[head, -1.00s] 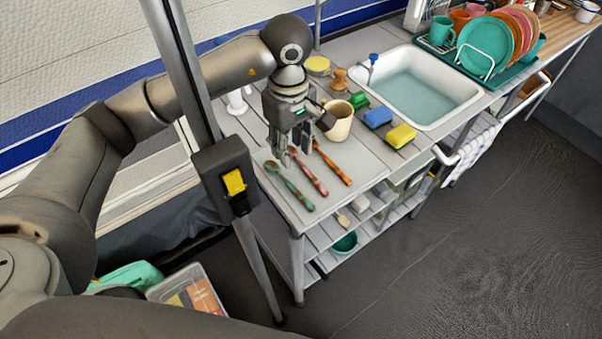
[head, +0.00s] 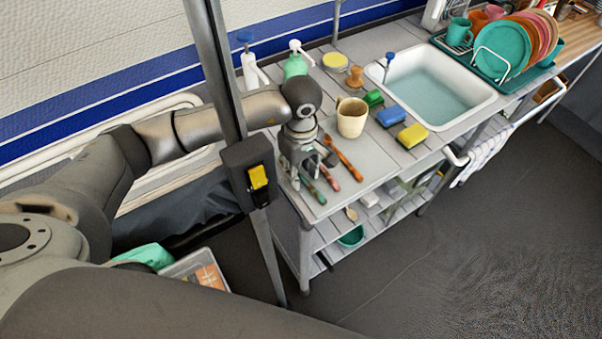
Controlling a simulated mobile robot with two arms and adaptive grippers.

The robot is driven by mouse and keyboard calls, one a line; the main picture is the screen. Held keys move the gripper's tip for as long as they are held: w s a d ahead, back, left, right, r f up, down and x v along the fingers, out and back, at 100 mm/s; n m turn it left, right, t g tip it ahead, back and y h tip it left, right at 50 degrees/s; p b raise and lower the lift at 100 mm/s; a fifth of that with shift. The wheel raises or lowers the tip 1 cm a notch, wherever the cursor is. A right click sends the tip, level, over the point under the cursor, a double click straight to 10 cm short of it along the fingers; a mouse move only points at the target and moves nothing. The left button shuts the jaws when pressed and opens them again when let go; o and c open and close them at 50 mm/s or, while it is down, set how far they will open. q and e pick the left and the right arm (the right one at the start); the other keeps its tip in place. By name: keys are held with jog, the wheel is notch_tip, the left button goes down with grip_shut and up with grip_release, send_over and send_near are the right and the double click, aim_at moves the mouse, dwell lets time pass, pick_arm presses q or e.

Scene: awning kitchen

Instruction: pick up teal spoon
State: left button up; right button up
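The teal spoon (head: 315,192) lies on the light board (head: 377,165) at the near left end of the counter, the leftmost of three utensils. Its handle shows; its upper part is hidden by my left gripper (head: 306,178). The gripper points down over it, with its fingers seemingly apart on either side; I cannot tell whether they touch it. A red utensil (head: 330,178) and an orange one (head: 349,165) lie just to the right. My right gripper is not in view.
A cream mug (head: 352,118) stands just behind the utensils. Yellow (head: 412,136) and blue (head: 390,116) sponges lie by the sink (head: 478,110). Soap bottles (head: 295,63) stand at the back. A metal post (head: 222,90) crosses in front of my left arm.

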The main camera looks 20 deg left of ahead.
aim_at(301, 174)
pick_arm(q)
grip_shut()
notch_tip(301, 174, up, 10)
jog(key=b, duration=0.2)
dwell(0.5)
